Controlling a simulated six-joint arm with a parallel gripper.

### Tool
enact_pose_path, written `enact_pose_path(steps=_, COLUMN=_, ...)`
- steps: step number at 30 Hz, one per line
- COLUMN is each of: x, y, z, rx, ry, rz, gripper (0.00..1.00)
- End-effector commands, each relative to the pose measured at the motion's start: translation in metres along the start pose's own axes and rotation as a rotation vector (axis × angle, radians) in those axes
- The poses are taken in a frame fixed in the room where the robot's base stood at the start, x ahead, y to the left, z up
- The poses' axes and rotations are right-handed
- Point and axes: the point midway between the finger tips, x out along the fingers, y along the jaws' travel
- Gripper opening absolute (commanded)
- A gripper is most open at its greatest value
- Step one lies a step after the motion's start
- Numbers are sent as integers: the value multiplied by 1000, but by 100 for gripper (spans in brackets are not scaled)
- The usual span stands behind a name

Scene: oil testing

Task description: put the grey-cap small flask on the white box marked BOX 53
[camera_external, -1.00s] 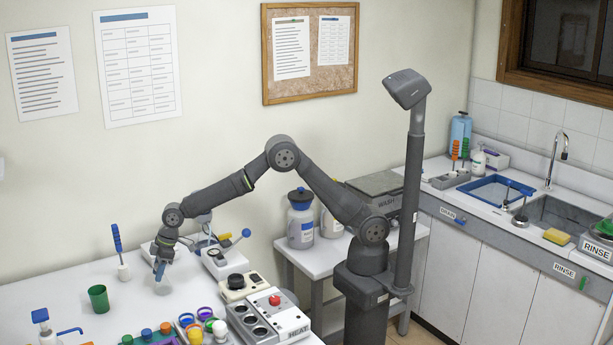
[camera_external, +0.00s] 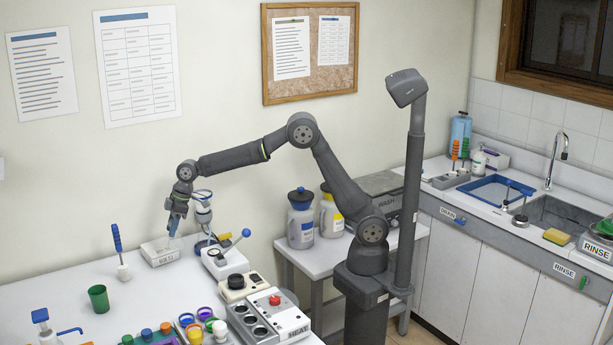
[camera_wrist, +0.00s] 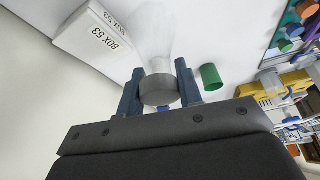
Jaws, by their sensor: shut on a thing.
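My gripper (camera_wrist: 158,88) is shut on the grey cap of the small clear flask (camera_wrist: 153,38), with one finger on each side of the cap. In the outside view, my gripper (camera_external: 174,226) points down over the back of the table. The flask is faint there and seems to hang just under the fingers, near the white box (camera_external: 160,253). The white box marked BOX 53 (camera_wrist: 90,45) also shows in the wrist view, to the left of the flask. The flask's base is blurred, and I cannot tell its exact height over the box.
A blue-handled tool (camera_external: 119,250) stands left of the box. A device with a blue-knobbed lever (camera_external: 222,262) stands close on its right. A green cup (camera_external: 98,298) is nearer the front, with table clear around it. Colourful caps and a heater (camera_external: 290,322) fill the front right.

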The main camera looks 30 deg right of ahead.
Motion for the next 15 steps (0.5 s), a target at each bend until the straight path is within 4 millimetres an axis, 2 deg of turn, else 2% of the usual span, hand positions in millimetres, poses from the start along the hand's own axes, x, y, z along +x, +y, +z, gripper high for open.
enact_pose_path(steps=5, x=-6, y=26, z=-8, rx=147, ry=-17, rz=56, gripper=9)
enact_pose_path(steps=15, x=-24, y=92, z=-27, rx=578, ry=-16, rz=234, gripper=9)
